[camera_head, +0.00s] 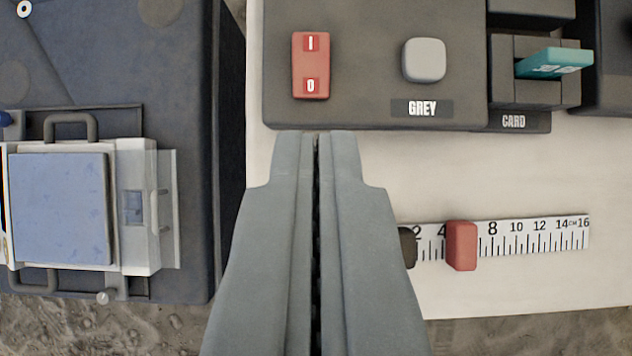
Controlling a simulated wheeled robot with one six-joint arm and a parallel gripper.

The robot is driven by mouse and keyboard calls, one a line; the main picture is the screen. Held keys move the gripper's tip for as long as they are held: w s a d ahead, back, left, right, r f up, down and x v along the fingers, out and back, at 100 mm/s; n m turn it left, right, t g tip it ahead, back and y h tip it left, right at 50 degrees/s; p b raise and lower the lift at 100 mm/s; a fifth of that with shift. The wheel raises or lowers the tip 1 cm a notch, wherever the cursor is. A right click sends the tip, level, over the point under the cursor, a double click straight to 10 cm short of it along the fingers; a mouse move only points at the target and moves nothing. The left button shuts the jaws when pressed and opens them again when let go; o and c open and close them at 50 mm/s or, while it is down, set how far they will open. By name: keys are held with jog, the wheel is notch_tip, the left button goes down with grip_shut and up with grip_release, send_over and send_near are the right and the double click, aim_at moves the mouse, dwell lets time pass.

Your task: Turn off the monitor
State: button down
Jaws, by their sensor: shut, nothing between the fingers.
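A red rocker switch (311,66) marked I and O sits on a dark grey panel (358,92) at the top of the view. No monitor screen is clearly identifiable in this view. My gripper (317,136) is shut and empty, its fingertips at the panel's lower edge, just below the switch in the picture. The fingertips appear apart from the switch. A light grey square button (424,60) labelled GREY is to the right of the switch on the same panel.
Right of the panel is a CARD slot with a teal card (553,63). A red slider (461,246) sits on a ruled scale (540,237) at lower right. A dark case with a blue-topped device (62,208) stands at left.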

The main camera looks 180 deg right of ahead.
jog(key=s+r, duration=0.3)
jog(key=s, duration=0.2)
jog(key=shift+r, duration=0.4)
jog(key=shift+s, duration=0.1)
jog(key=s+r+t, duration=0.5)
jog(key=s+r, duration=0.5)
jog(key=s, duration=0.4)
jog(key=s+r+t, duration=0.5)
jog(key=s+r, duration=0.5)
jog(key=s, duration=0.4)
jog(key=shift+s+a, duration=0.15)
jog(key=shift+s, duration=0.05)
